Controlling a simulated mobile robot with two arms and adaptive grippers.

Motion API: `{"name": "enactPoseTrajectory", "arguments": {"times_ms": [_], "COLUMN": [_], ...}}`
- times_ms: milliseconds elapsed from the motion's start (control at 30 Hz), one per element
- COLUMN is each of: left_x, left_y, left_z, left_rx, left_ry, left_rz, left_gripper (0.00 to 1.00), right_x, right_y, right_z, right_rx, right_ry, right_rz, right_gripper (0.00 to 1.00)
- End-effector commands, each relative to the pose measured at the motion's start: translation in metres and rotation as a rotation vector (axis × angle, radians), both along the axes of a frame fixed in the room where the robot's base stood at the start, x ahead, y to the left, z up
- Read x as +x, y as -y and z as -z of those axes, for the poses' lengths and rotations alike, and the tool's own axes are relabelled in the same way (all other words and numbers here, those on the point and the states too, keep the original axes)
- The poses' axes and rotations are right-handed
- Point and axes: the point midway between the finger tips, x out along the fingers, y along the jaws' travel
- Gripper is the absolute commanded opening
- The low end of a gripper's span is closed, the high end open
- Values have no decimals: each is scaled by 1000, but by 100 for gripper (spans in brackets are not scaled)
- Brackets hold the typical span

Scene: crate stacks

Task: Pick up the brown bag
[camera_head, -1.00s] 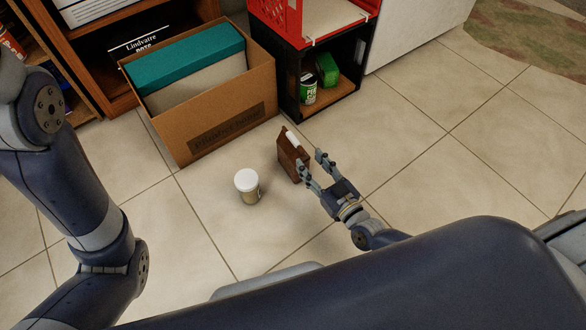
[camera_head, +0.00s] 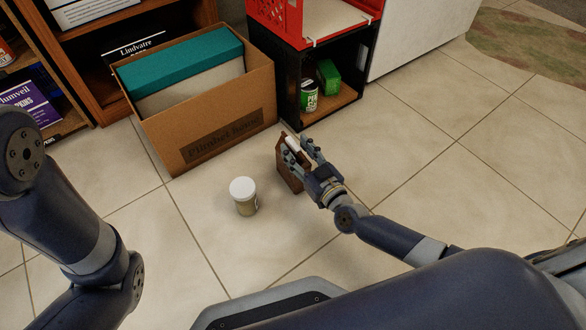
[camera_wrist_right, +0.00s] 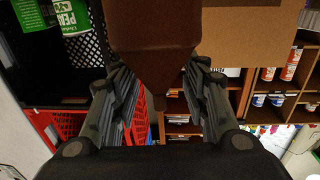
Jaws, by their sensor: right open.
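The brown bag (camera_head: 290,176) stands on the tiled floor in front of the cardboard box, with something white at its top. In the right wrist view the brown bag (camera_wrist_right: 155,35) fills the top middle, between and beyond the fingers. My right gripper (camera_head: 299,146) is open, its fingers at the upper part of the bag, one on either side. In the wrist view the right gripper (camera_wrist_right: 155,85) shows gaps between its fingers and the bag. It partly hides the bag in the head view. My left arm is at the left edge; its gripper is out of view.
A white-lidded jar (camera_head: 244,196) stands on the floor left of the bag. A cardboard box (camera_head: 222,140) with a teal folder stands behind. A black crate (camera_head: 290,85) with green items, under a red crate (camera_head: 272,22), is behind right. Floor to the right is clear.

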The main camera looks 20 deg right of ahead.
Motion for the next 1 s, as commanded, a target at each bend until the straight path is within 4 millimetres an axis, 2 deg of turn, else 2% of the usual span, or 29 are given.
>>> {"name": "enactPoseTrajectory", "arguments": {"times_ms": [33, 200, 467, 600, 667, 1000], "left_x": [0, 0, 0, 0, 0, 0], "left_y": [0, 0, 0, 0, 0, 0], "left_z": [10, 16, 15, 15, 15, 15], "left_rx": [0, 0, 1, 1, 1, 0], "left_ry": [0, 0, 0, 0, 0, -1], "left_rz": [0, 0, 0, 0, 0, 0], "left_gripper": [68, 68, 68, 68, 68, 68], "right_x": [7, 21, 23, 23, 23, 22], "right_y": [-2, -6, -6, -6, -6, -6], "right_z": [4, 2, 1, 1, 1, 4], "right_rx": [2, 1, -1, -1, -1, -2], "right_ry": [3, -1, -3, -2, -2, -8], "right_rz": [0, 0, 0, 0, 0, -1], "right_gripper": [42, 42, 42, 10, 0, 0]}}
